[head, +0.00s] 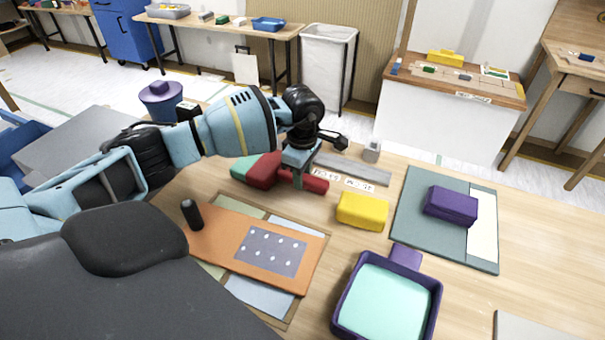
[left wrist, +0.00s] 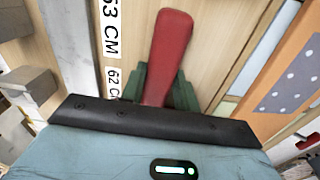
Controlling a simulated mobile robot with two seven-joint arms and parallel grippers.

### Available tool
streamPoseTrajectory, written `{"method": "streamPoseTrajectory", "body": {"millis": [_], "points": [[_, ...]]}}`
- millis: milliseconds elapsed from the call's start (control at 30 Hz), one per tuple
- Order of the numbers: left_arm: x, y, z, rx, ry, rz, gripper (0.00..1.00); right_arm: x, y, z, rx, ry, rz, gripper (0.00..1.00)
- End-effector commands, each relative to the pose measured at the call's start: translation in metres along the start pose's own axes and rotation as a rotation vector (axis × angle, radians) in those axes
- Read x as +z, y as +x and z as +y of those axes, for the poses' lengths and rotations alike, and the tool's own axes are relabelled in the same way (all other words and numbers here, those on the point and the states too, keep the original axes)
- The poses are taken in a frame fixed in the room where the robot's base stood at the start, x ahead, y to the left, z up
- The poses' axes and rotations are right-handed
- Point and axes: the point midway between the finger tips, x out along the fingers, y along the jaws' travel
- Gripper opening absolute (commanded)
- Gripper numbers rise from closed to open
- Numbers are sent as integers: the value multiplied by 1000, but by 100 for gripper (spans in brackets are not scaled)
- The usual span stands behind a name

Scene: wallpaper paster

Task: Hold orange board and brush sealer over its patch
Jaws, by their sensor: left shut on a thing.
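The orange board (head: 215,238) lies on the table over a larger sheet, with a black upright knob (head: 192,214) near its left end. Its grey patch (head: 270,251) carries several white dots; the patch also shows in the left wrist view (left wrist: 291,84). My left gripper (head: 298,180) is shut on the red handle (left wrist: 168,50) of a brush-like tool. In the head view its red body (head: 263,171) and green end (head: 240,166) lie left of the fingers, low at the table behind the board. My right gripper is not in view.
A purple tray (head: 435,312) with mint-coloured content stands at the front right. A yellow block (head: 362,210) sits near the gripper. A grey-blue panel (head: 425,205) bears a purple block (head: 451,205). A grey ruler strip (head: 355,170) lies behind.

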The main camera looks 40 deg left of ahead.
Motion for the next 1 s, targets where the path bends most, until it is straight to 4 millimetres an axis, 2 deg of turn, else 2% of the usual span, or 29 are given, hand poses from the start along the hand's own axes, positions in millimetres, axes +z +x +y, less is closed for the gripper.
{"method": "streamPoseTrajectory", "body": {"millis": [33,67,200,600,1000], "points": [[1,1,0,-2,1,-1,0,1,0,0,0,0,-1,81],[1,2,-1,-3,1,-1,35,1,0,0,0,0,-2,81],[1,1,-1,-3,1,-1,52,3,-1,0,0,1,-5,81],[1,7,-1,-3,1,-2,52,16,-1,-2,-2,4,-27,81],[-2,-58,8,-1,0,-1,52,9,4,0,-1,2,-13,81]]}}
